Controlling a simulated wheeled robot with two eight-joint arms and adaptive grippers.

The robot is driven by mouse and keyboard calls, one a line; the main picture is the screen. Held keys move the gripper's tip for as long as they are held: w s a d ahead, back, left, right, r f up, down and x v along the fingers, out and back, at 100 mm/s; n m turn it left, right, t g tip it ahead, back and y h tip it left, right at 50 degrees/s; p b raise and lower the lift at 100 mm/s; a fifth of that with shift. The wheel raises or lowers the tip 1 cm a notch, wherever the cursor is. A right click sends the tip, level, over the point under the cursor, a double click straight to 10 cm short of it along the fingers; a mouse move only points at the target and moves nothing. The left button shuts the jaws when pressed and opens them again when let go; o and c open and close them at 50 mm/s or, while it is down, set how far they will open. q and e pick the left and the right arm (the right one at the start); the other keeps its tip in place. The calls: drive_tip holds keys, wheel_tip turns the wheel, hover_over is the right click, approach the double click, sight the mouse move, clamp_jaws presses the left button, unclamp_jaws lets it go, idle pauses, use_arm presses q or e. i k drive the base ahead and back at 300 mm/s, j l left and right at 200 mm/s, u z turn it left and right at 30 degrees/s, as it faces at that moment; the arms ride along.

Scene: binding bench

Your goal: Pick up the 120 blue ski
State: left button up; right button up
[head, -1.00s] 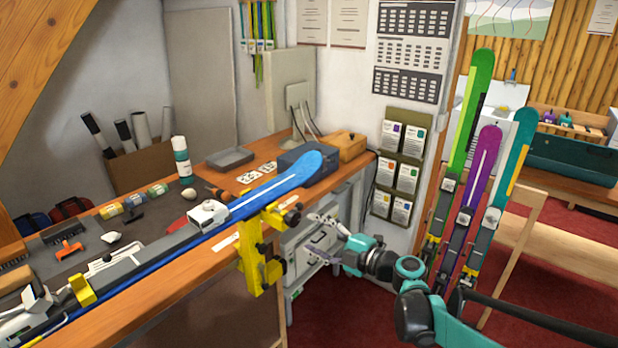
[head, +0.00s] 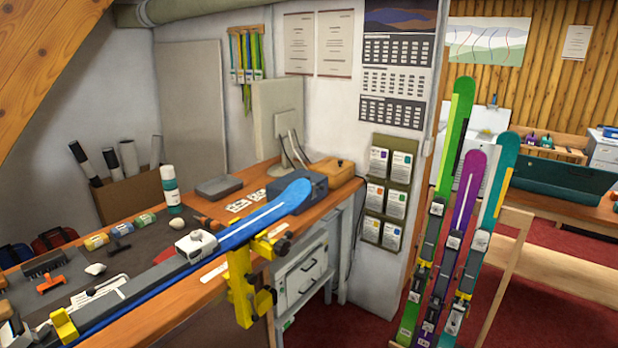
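No number is readable on this ski. Neither of my grippers shows in the head view now.
Green (head: 452,150), purple (head: 468,190) and teal (head: 505,165) skis stand upright at the right by a wooden rack. A wooden bench (head: 165,322) carries a bottle (head: 171,188), tools and a blue box (head: 300,188). Red floor (head: 350,325) is open in front of the drawers.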

sight(195, 250)
drive_tip(key=j+u, duration=0.15)
drive_tip(key=u, duration=0.25)
drive_tip(key=i+j+u, duration=0.1)
drive_tip(key=u, duration=0.25)
